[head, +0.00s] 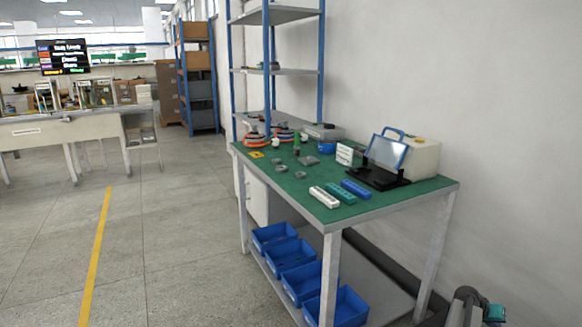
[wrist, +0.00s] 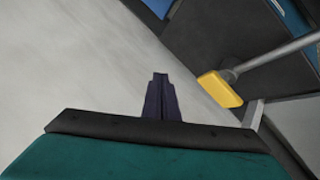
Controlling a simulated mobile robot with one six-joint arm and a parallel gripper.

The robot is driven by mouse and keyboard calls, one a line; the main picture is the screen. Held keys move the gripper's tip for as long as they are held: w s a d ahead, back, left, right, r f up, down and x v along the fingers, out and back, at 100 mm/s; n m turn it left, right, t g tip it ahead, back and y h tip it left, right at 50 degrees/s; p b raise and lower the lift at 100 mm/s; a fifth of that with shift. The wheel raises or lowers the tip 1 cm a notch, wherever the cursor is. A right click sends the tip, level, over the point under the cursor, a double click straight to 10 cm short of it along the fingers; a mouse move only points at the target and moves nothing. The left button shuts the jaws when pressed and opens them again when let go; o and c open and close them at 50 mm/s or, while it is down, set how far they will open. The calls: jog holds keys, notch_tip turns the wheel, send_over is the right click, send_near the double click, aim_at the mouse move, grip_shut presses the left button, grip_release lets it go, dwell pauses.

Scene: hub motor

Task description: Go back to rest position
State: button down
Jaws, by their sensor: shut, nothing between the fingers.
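My gripper (wrist: 161,82) shows in the wrist view with its two dark fingers together and nothing between them. It points at a plain pale surface and touches nothing that I can see. In the head view only a grey and teal part of my arm shows at the bottom right corner, to the right of the workbench (head: 400,200). The fingers cannot be made out there.
The workbench's green top holds blue, teal and white blocks, a black stand and small parts. Several blue bins (head: 275,236) sit on its lower shelf. The wrist view shows a yellow piece (wrist: 220,89) by a grey bar. Open floor lies left of the bench.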

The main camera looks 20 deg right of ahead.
jog(key=w+a+f+n+t+p, duration=0.15)
jog(key=w+a+p, duration=0.25)
jog(key=w+a, duration=0.6)
jog(key=w+a+f+n+y+p, duration=0.1)
jog(key=w+a+f+n+p, duration=0.2)
jog(key=a, duration=0.7)
jog(key=w+a+f+n+y+p, duration=0.1)
jog(key=w+a+p, duration=0.3)
jog(key=a, duration=0.7)
jog(key=w+a+f+n+y+p, duration=0.15)
jog(key=w+a, duration=0.35)
jog(key=a, duration=0.5)
jog(key=s+a+f+n+y+p, duration=0.1)
jog(key=s+a+p, duration=0.3)
jog(key=a, duration=0.7)
jog(key=s+a+f+n+y+p, duration=0.15)
jog(key=s+a, duration=0.45)
jog(key=a, duration=0.6)
jog(key=s+a+r+n+g+y+p, duration=0.1)
jog(key=s+a+r+g, duration=0.1)
jog(key=s+a, duration=0.4)
jog(key=s+a+r+n+g+y+p, duration=0.1)
jog(key=s+a+r+g+y+p, duration=0.1)
jog(key=s+a, duration=0.5)
jog(key=s+g, duration=0.1)
jog(key=s, duration=0.2)
jog(key=shift+s+r, duration=0.15)
jog(key=shift+s, duration=0.2)
jog(key=shift+d, duration=0.15)
